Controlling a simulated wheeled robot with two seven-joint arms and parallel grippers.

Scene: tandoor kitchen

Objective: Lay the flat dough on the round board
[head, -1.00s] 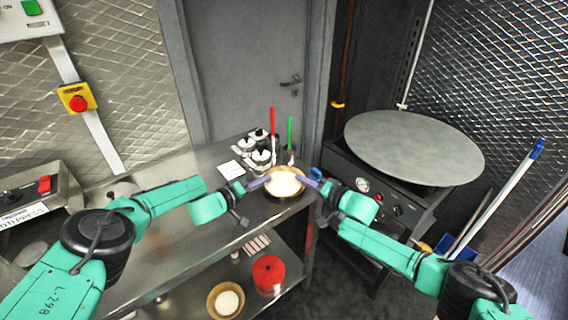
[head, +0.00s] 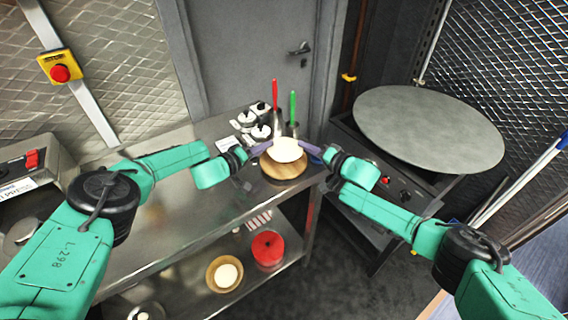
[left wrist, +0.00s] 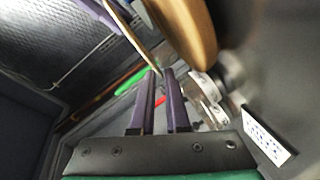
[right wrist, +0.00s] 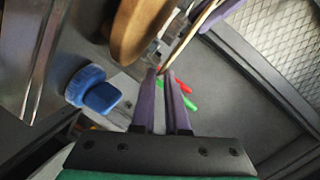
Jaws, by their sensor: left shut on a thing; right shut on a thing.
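The flat dough (head: 287,149) is a pale round disc, held level between my two grippers. It appears above the round wooden board (head: 284,170), with a gap below it. The board lies near the corner of the steel table. My left gripper (head: 267,148) is shut on the dough's left edge, and my right gripper (head: 307,147) on its right edge. In the left wrist view the dough's thin edge (left wrist: 143,45) runs to the fingertips beside the board (left wrist: 192,28). The right wrist view also shows the dough edge-on (right wrist: 190,38) and the board (right wrist: 140,25).
White-lidded jars (head: 261,132) and red (head: 275,95) and green (head: 293,108) handled tools stand behind the board. A large round grey griddle (head: 430,128) is at the right. The lower shelf holds a bowl (head: 224,274) and a red container (head: 268,248).

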